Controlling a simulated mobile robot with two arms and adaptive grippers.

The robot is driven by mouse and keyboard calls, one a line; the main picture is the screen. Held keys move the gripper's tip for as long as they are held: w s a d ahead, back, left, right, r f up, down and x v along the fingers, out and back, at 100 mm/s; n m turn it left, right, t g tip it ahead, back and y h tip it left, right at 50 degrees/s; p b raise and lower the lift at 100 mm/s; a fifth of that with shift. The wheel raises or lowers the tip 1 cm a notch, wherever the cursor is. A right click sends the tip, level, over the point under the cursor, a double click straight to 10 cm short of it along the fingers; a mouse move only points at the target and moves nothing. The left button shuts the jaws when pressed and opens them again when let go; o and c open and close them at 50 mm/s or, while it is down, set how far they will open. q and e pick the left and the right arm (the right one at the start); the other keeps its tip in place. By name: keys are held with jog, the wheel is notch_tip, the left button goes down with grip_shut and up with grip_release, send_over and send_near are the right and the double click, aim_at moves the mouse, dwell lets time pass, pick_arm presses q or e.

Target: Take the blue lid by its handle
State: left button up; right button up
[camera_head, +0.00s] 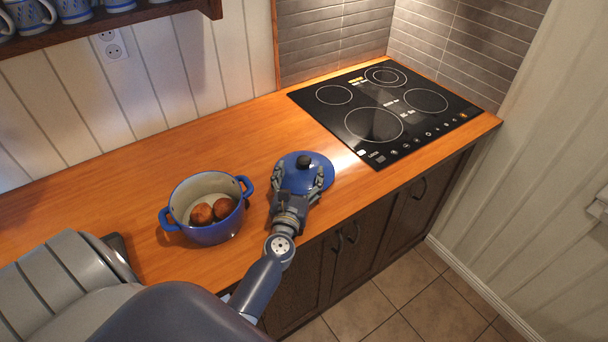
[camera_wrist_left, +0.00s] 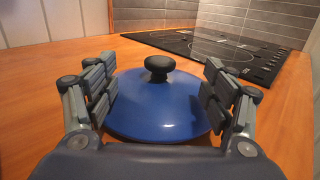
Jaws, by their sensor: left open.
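The blue lid (camera_head: 299,184) lies on the wooden counter, with a black knob handle (camera_head: 304,161) on top. In the left wrist view the lid (camera_wrist_left: 158,112) fills the middle, and its black handle (camera_wrist_left: 159,67) stands up at its far part. My left gripper (camera_head: 299,178) is open and reaches over the near part of the lid. In the left wrist view its two fingers (camera_wrist_left: 158,88) are spread wide to either side, with the handle beyond and between them, untouched. My right gripper does not show.
A blue pot (camera_head: 212,234) with two brown round things (camera_head: 213,211) inside stands left of the lid. A black cooktop (camera_head: 385,110) is set into the counter at the back right. The wooden counter (camera_head: 140,160) is bare behind the pot. A shelf with blue mugs (camera_head: 28,13) hangs at upper left.

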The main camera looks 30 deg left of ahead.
aim_at(303, 166)
pick_arm(q)
jog(key=x, duration=0.5)
jog(key=shift+w+a+f, duration=0.15)
jog(key=shift+w, duration=0.25)
jog(key=shift+c, duration=0.6)
jog(key=shift+s, duration=0.15)
grip_shut()
